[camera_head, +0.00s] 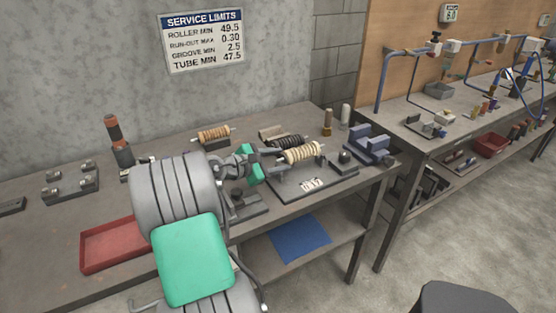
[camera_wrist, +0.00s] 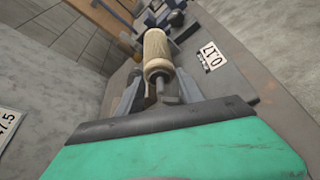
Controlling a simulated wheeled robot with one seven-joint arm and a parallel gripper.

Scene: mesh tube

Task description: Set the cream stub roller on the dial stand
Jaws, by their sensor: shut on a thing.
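The cream stub roller (camera_head: 302,152) is grooved, with a thin shaft at its ends. My gripper (camera_head: 275,157) is shut on its near shaft end. In the wrist view the roller (camera_wrist: 156,55) points away from my gripper (camera_wrist: 158,98), with its shaft between the fingers. The dial stand (camera_head: 335,180) is a dark plate with a small dark block at its right and a white reading panel near its front edge. The panel (camera_wrist: 211,56) also shows in the wrist view. The roller is over the stand's rear part; I cannot tell whether it touches it.
A dark roller (camera_head: 290,141) lies just behind the cream one. An orange-brown roller (camera_head: 213,133) sits on a rest further left. A blue vise (camera_head: 369,144) stands right of the dial stand. Brass (camera_head: 328,123) and pale (camera_head: 346,115) cylinders stand behind. A red tray (camera_head: 112,243) lies at front left.

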